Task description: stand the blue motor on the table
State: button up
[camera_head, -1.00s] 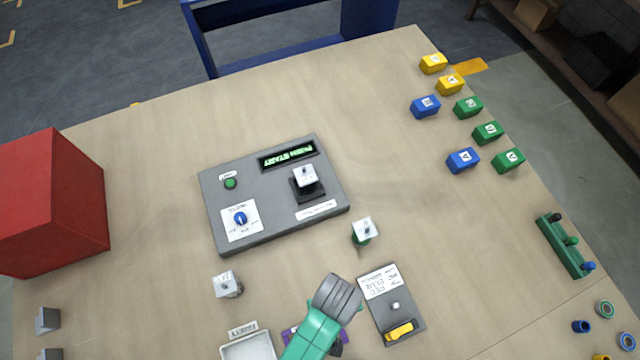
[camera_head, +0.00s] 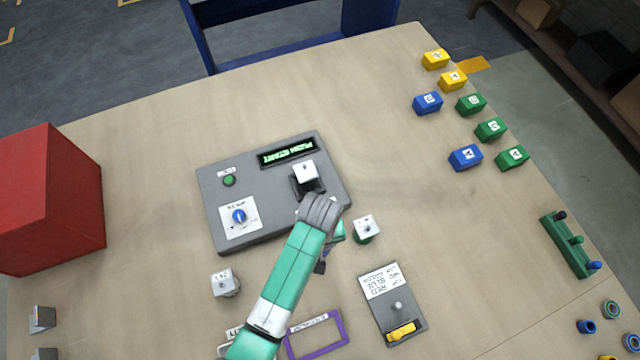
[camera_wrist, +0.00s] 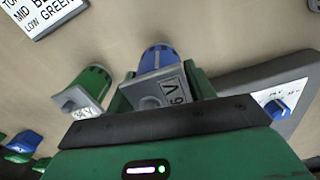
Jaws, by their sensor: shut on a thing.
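The blue motor (camera_wrist: 158,58) has a blue ribbed body and a grey plate marked "6 V". My gripper (camera_wrist: 160,90) is shut on it, with a green finger on either side in the wrist view. Whether its far end touches the table is not clear. In the head view my grey wrist (camera_head: 318,212) is over the front right edge of the grey console, and my arm hides most of the motor.
The grey console (camera_head: 215,190) with dial and display lies behind my wrist. A white-topped motor (camera_head: 225,282) stands left of my arm. A purple frame (camera_head: 343,325) and a card board with a yellow switch (camera_head: 375,290) lie nearer. Colored blocks (camera_head: 466,157) are at the right.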

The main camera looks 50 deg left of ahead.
jog(key=shift+f+b, duration=0.45)
jog(key=shift+f, duration=1.2)
jog(key=shift+f, duration=0.15)
jog(key=o, duration=1.6)
notch_tip(320, 180, up, 12)
jog(key=p, duration=0.2)
jog(key=shift+p, duration=0.4)
